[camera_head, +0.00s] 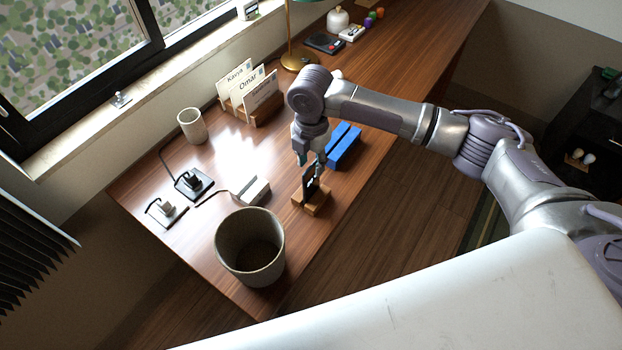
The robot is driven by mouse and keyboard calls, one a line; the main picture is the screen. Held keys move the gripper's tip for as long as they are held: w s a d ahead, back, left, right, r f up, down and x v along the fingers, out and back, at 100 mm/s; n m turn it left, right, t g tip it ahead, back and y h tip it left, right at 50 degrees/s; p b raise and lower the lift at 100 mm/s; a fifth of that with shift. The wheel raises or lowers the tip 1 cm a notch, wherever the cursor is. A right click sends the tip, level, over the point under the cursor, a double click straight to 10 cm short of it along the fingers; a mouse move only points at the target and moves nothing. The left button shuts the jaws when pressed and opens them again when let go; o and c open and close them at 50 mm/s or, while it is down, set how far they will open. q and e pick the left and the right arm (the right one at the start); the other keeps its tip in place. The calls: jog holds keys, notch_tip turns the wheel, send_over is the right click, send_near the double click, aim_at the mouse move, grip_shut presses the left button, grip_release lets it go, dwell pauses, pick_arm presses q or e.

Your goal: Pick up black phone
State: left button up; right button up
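A black phone (311,184) stands upright in a small wooden stand (315,206) near the front edge of the wooden desk. My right gripper (311,163) points down from above, right over the phone. Its two fingers show apart, one on each side of the phone's top edge. Whether they touch the phone is too small to tell. My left gripper is not in view.
A blue slotted holder (343,146) stands close behind the phone stand. A large bin-like pot (250,247), a white block (253,190), a cup (192,126), chargers (192,182) and a card holder (264,112) are on the desk. A lamp (297,60) stands farther back.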

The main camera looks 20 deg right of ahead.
aim_at(311, 180)
jog(key=shift+f, duration=0.75)
jog(key=shift+w+f, duration=0.2)
jog(key=shift+f, duration=0.15)
jog(key=shift+s+f+p, duration=0.25)
jog(key=shift+f+p, duration=0.45)
jog(key=shift+f, duration=0.5)
notch_tip(311, 180, down, 2)
jog(key=shift+f, duration=0.55)
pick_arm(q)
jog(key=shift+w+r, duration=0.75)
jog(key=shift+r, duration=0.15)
pick_arm(e)
grip_shut()
